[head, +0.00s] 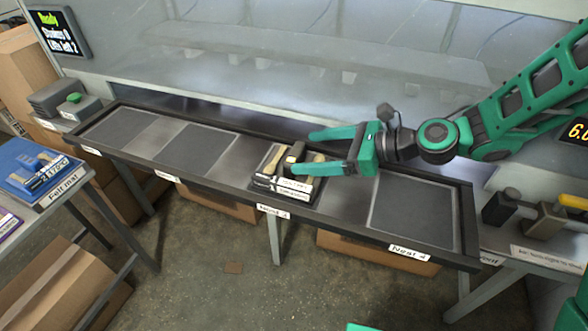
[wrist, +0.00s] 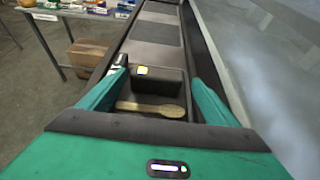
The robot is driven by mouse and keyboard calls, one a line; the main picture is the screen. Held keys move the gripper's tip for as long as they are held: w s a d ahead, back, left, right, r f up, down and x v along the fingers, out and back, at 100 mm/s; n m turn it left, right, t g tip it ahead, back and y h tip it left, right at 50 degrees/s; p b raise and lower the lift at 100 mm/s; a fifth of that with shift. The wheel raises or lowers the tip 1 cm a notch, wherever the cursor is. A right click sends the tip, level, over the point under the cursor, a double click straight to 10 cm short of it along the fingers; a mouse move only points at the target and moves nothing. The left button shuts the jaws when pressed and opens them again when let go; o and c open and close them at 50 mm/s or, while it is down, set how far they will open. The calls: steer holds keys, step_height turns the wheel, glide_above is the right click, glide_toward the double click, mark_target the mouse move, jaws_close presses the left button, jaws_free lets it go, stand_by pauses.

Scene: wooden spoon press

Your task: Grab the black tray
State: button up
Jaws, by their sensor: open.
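The small black tray (head: 280,189) sits on the long dark bench at the third nest, with white labels on its front. I cannot tell whether the fingers touch the tray.
The long bench (head: 340,230) has a raised dark rim and several grey nest pads; the pads left (head: 195,148) and right (head: 412,212) of the tray are empty. A glossy panel (head: 300,60) stands behind. A side table with a blue item (head: 35,170) is at left.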

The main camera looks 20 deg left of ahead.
mark_target(295, 152)
steer(key=x, duration=0.5)
steer(key=shift+s, duration=0.15)
steer(key=shift+r, duration=0.1)
steer(key=c, duration=1.1)
steer(key=shift+o, duration=0.2)
steer(key=shift+r, duration=0.1)
